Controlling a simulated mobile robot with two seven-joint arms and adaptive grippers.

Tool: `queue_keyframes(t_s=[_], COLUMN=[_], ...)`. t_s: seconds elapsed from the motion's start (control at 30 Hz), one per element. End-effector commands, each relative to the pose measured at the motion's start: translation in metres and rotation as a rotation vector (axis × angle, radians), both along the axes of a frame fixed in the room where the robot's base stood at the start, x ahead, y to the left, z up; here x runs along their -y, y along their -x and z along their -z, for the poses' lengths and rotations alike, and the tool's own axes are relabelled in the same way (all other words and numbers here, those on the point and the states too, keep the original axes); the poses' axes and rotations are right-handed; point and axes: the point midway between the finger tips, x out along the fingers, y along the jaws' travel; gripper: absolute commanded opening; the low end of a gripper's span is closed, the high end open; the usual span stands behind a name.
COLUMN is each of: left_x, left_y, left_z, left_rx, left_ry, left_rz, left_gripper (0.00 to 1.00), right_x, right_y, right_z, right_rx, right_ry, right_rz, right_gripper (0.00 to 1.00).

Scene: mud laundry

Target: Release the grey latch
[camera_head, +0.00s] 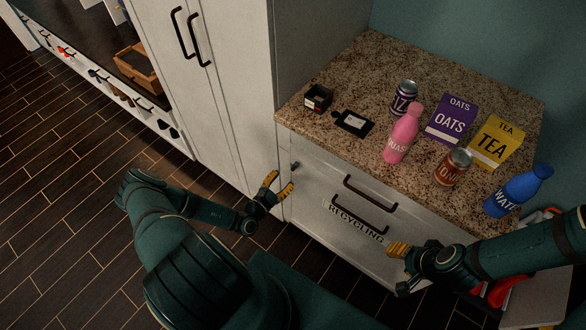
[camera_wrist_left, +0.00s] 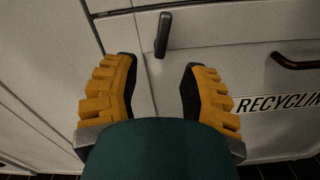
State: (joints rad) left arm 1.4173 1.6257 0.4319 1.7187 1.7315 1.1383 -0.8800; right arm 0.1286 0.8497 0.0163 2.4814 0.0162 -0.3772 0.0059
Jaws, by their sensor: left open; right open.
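The grey latch (camera_head: 296,165) is a small dark bar on the upper left of the white cabinet front, below the counter edge. In the left wrist view the latch (camera_wrist_left: 163,34) stands nearly upright, slightly tilted. My left gripper (camera_head: 279,184) is open and empty, just below and left of the latch. In the wrist view its yellow fingers (camera_wrist_left: 158,68) are spread on either side of the latch's line, with the latch beyond the tips and no visible contact. My right gripper (camera_head: 396,250) is beside the lower right of the drawer front, seen edge-on and holding nothing visible.
The cabinet front has dark handles (camera_head: 370,193) and a RECYCLING label (camera_head: 353,222). The granite counter (camera_head: 340,85) holds a pink bottle (camera_head: 403,135), cans, an oats box (camera_head: 452,118), a tea box (camera_head: 495,143) and a blue bottle (camera_head: 518,192). A tall white cupboard (camera_head: 222,100) stands at left.

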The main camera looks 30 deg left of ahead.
Motion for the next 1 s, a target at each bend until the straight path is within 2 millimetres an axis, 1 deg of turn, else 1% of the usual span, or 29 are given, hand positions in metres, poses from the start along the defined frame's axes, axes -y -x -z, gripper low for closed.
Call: queue_keyframes(t_s=[0.03,0.1,0.2,0.33,0.5,0.77,0.8,0.87,0.9,0.93,1.0], left_x=[0.002,0.003,0.004,0.005,0.006,0.006,0.006,0.006,0.006,0.006,0.006], left_y=[-0.011,-0.024,-0.04,-0.055,-0.065,-0.066,-0.066,-0.066,-0.066,-0.066,-0.066], left_z=[0.0,0.001,0.001,0.001,0.0,0.0,0.0,0.0,0.0,0.0,0.0], left_rx=[0.001,0.002,0.0,0.0,0.0,-0.001,-0.001,-0.001,-0.001,-0.001,-0.001], left_ry=[0.0,0.001,0.001,0.0,0.001,0.001,0.001,0.001,0.001,0.001,0.001], left_rz=[0.002,0.002,0.002,0.003,0.001,0.002,0.002,0.002,0.002,0.002,0.002], left_gripper=[0.44,0.44,0.44,0.44,0.44,0.44,0.47,0.25,0.11,0.01,0.0], right_x=[0.0,0.0,0.0,0.0,0.0,0.0,-0.001,0.0,0.0,0.0,0.0], right_y=[0.0,0.0,0.0,0.001,0.001,0.001,0.001,0.001,0.001,0.001,0.001], right_z=[0.002,0.003,0.005,0.006,0.007,0.007,0.007,0.007,0.007,0.007,0.007], right_rx=[0.0,0.0,-0.001,-0.003,-0.003,-0.003,-0.003,-0.003,-0.003,-0.003,-0.003], right_ry=[0.0,0.001,0.001,0.001,0.0,0.0,0.0,0.0,0.0,0.0,0.0], right_rz=[0.0,0.0,0.0,-0.002,-0.002,-0.002,-0.002,-0.002,-0.002,-0.002,-0.002], right_gripper=[0.47,0.47,0.47,0.47,0.47,0.47,0.47,0.47,0.47,0.47,0.47])
